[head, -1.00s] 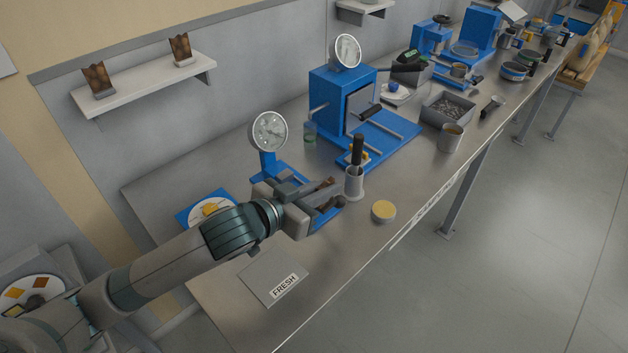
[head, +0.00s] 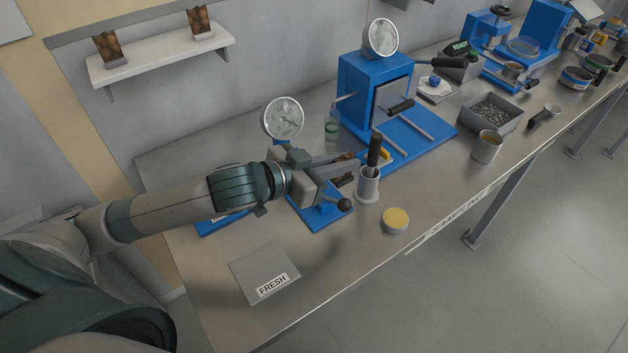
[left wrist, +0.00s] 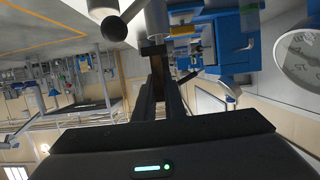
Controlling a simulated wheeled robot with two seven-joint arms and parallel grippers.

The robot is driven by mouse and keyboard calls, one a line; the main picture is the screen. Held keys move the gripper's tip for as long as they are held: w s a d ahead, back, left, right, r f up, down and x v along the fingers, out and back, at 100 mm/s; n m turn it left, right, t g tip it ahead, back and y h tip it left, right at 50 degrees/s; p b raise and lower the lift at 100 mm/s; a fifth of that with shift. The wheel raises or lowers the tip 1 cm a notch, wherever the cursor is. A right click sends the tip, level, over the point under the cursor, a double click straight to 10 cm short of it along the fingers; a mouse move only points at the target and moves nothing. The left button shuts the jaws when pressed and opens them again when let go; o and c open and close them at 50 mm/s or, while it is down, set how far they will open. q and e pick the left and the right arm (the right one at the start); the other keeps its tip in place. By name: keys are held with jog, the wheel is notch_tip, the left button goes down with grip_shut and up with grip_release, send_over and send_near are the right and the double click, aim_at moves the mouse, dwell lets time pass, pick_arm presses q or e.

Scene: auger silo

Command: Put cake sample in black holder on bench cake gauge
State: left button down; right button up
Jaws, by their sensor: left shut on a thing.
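My left gripper (head: 342,166) is shut on a small brown piece, probably the cake sample (head: 343,180). Brown also shows between the fingers in the left wrist view (left wrist: 184,66). The fingers hide most of it, and I cannot make out its black holder. The gripper is over the blue bench gauge (head: 318,216), which has a round white dial (head: 283,118) behind the wrist and a black ball knob (head: 344,204) at the front. I cannot tell whether the piece touches the gauge. My right gripper is not in view.
A grey cup (head: 367,190) with a black-handled tool stands just right of the fingers. A round yellow-topped tin (head: 396,220) and a FRESH plate (head: 264,272) lie in front. A blue press (head: 372,95) stands behind. Two brown samples stand on the wall shelf (head: 160,55).

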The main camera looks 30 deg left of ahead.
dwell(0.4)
pick_arm(q)
jog(key=w+a+f+p, duration=0.1)
jog(key=a+f, duration=0.1)
jog(key=a, duration=0.1)
jog(key=w+a+f+p, duration=0.1)
jog(key=a+f, duration=0.1)
jog(key=a, duration=0.2)
jog(key=w+a+f, duration=0.2)
jog(key=a+f, duration=0.1)
jog(key=a, duration=0.1)
jog(key=shift+p, duration=0.4)
notch_tip(320, 180, down, 3)
jog(key=shift+r+p, duration=0.1)
jog(key=shift+p, duration=0.55)
jog(key=shift+f, duration=0.55)
jog(key=shift+f, duration=0.1)
